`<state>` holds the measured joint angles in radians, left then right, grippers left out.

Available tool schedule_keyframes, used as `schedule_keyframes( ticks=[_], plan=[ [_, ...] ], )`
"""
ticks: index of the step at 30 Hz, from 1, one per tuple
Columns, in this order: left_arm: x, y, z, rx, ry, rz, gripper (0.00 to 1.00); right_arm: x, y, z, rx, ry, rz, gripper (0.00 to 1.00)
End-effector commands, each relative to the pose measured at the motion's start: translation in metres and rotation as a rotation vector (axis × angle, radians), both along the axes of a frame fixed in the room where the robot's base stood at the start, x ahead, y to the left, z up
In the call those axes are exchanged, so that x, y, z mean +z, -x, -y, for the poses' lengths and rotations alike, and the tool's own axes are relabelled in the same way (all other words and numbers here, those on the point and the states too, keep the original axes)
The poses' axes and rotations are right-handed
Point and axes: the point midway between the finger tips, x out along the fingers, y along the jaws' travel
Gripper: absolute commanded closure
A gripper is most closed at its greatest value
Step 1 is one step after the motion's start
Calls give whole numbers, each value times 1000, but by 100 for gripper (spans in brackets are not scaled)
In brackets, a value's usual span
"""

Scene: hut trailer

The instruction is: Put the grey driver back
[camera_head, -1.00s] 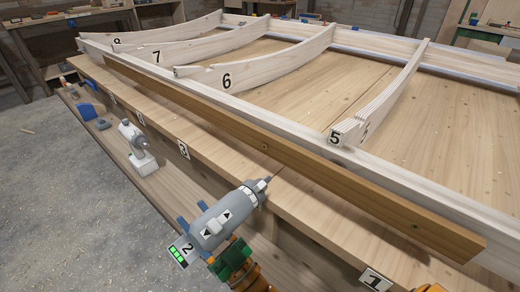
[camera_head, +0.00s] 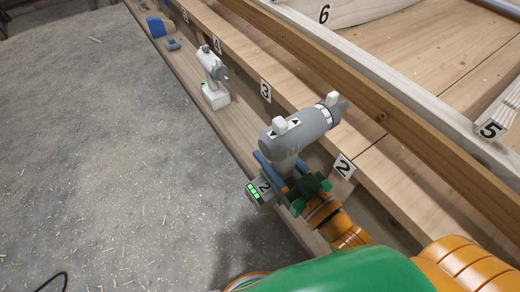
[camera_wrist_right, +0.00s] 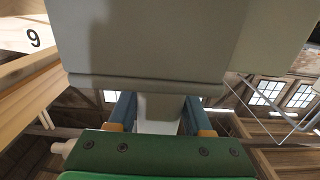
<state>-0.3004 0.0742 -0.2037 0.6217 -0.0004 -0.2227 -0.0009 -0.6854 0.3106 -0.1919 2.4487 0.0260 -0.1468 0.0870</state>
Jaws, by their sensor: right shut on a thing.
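The grey driver (camera_head: 298,130) is held upright by its handle in my right gripper (camera_head: 283,172), with its nose toward the far right and a lit green battery marked 2 at its base. It is over the ledge (camera_head: 240,130) in front of the plate marked 2 (camera_head: 343,165). I cannot tell whether its base touches the ledge. In the right wrist view the driver's grey body (camera_wrist_right: 150,45) fills the top, with the blue fingers (camera_wrist_right: 155,110) on both sides of the handle. My left gripper is out of view.
A white driver (camera_head: 212,72) stands on the ledge, left of the plate marked 3 (camera_head: 265,91). A blue tool (camera_head: 158,27) and a grey block (camera_head: 172,43) lie farther along. A long brown board (camera_head: 375,112) runs beside the white frame. The floor (camera_head: 110,150) at left looks open.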

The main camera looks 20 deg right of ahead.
Motion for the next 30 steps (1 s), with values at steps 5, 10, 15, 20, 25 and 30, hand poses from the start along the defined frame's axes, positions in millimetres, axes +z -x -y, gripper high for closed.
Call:
schedule_keyframes(
  ticks=[5,10,15,20,25,30],
  plan=[
    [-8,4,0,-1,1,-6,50,-13,-32,3,0,0,11,100],
    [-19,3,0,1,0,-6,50,-32,-71,6,-1,0,12,100],
    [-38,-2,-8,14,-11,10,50,-65,-104,9,-2,-1,7,100],
    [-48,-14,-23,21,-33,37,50,-85,-122,11,-1,-2,9,100],
    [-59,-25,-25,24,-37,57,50,-106,-134,12,-1,-1,7,100],
    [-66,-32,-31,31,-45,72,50,-126,-132,12,-1,-3,8,100]
  ],
)
